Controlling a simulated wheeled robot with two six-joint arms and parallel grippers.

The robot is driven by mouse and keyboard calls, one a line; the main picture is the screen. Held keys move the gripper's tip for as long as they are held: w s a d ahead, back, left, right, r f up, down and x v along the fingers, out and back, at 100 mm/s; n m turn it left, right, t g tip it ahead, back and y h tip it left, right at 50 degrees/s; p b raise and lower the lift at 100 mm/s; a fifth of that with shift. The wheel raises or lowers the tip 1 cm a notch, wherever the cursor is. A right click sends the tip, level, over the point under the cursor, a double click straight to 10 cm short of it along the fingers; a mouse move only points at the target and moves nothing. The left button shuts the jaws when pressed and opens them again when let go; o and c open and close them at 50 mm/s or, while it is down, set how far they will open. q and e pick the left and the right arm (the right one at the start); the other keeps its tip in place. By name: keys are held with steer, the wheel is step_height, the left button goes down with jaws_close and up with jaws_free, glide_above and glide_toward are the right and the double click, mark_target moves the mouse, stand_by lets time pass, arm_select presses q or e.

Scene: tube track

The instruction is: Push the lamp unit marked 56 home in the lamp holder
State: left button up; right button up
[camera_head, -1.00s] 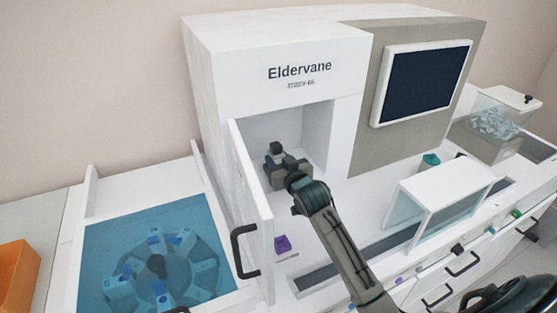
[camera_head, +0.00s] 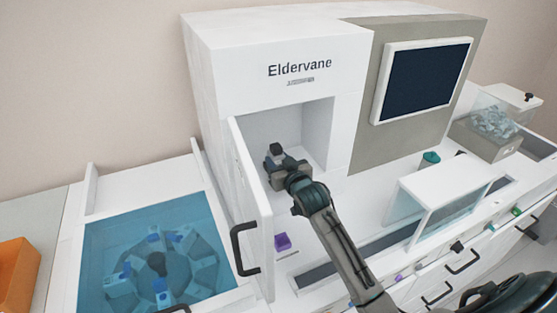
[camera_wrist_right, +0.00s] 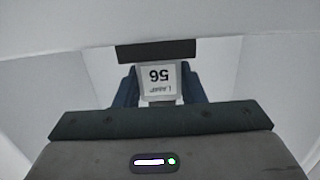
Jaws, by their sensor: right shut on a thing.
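The lamp unit marked 56 (camera_wrist_right: 157,78) shows its pale label upside down in the right wrist view, with dark blue parts on both sides of it. My right gripper (camera_head: 276,160) reaches into the open bay of the white Eldervane machine and is shut on the lamp unit. In the head view my gripper covers the lamp unit. The lamp holder is not clearly told apart inside the bay, so I cannot tell how deep the unit sits. My left gripper is not in view.
The bay's open white door (camera_head: 250,205) with a black handle stands close to the left of my right arm. A blue-covered carousel (camera_head: 150,265) is at left, a clear-sided white cover (camera_head: 440,195) at right.

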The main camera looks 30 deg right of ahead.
steer(key=shift+f, duration=0.45)
stand_by(0.8)
steer(key=o, duration=1.2)
steer(key=shift+s+f+b, duration=0.1)
steer(key=shift+s+b, duration=0.2)
steer(key=shift+s, duration=0.25)
steer(key=shift+s+a+r+b, duration=0.15)
steer(key=shift+s+b, duration=0.3)
steer(key=shift+s, duration=1.15)
steer(key=shift+s+a+r+b, duration=0.1)
steer(key=shift+s+r+b, duration=0.3)
steer(key=shift+s, duration=1.25)
steer(key=shift+s+a+r+b, duration=0.1)
steer(key=shift+s+b, duration=0.45)
steer(key=shift+s, duration=1.05)
steer(key=shift+f, duration=0.1)
